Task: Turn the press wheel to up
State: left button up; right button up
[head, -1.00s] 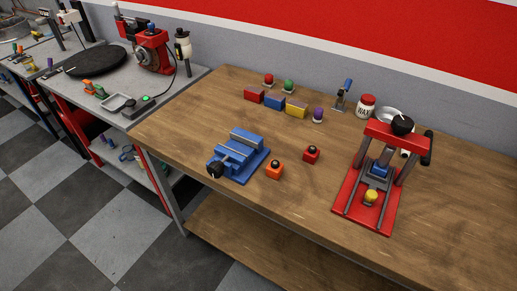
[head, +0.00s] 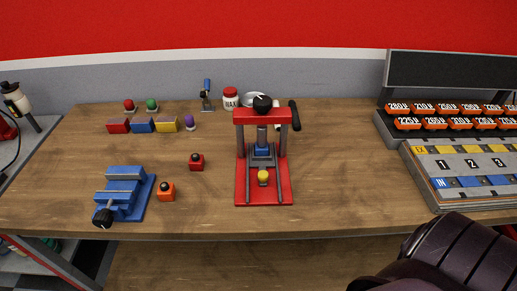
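A red press (head: 264,194) stands on the wooden workbench in the middle of the head view. It has a red top beam (head: 247,117), grey posts and a blue block (head: 262,151) under the beam. A black round press wheel (head: 262,103) with a small white mark sits on top of the beam. A dark arm link of mine shows at the bottom right, apart from the press. Neither gripper is in view.
A rack of orange labelled items (head: 425,124) and a tray (head: 430,180) are at right.

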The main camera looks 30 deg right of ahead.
aim_at(263, 104)
jog(key=k+l+u, duration=0.3)
jog(key=l, duration=0.2)
jog(key=k+l+u, duration=0.3)
jog(key=l, duration=0.15)
